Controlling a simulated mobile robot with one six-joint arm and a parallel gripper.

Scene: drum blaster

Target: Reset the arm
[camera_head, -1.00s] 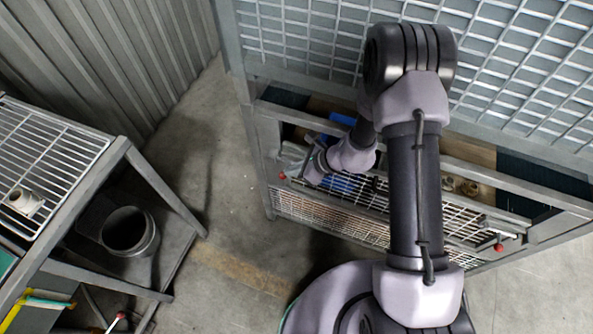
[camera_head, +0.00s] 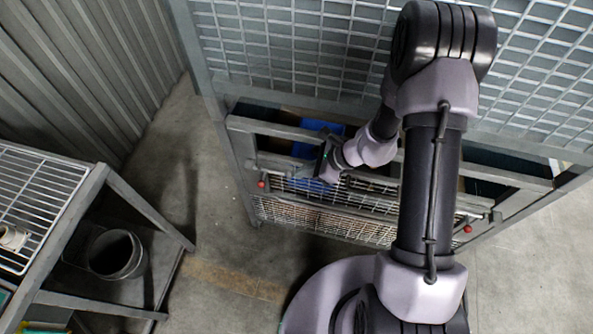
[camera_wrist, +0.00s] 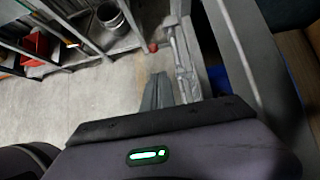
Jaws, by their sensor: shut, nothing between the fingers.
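My arm stands over the right half of the head view, bent at a raised elbow. My gripper shows in the wrist view (camera_wrist: 157,92), with its grey fingers together and nothing between them. In the head view its tip is mostly hidden behind my wrist, close to the front of the wire-mesh cage (camera_head: 300,60). I cannot tell from the head view whether it touches the cage frame.
The cage has a front opening with a blue item (camera_head: 318,138) inside and red-knobbed latches (camera_head: 262,184) below. At left stands a rack with a wire shelf (camera_head: 40,190) and a metal bucket (camera_head: 115,254). Bare concrete floor (camera_head: 215,235) lies between.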

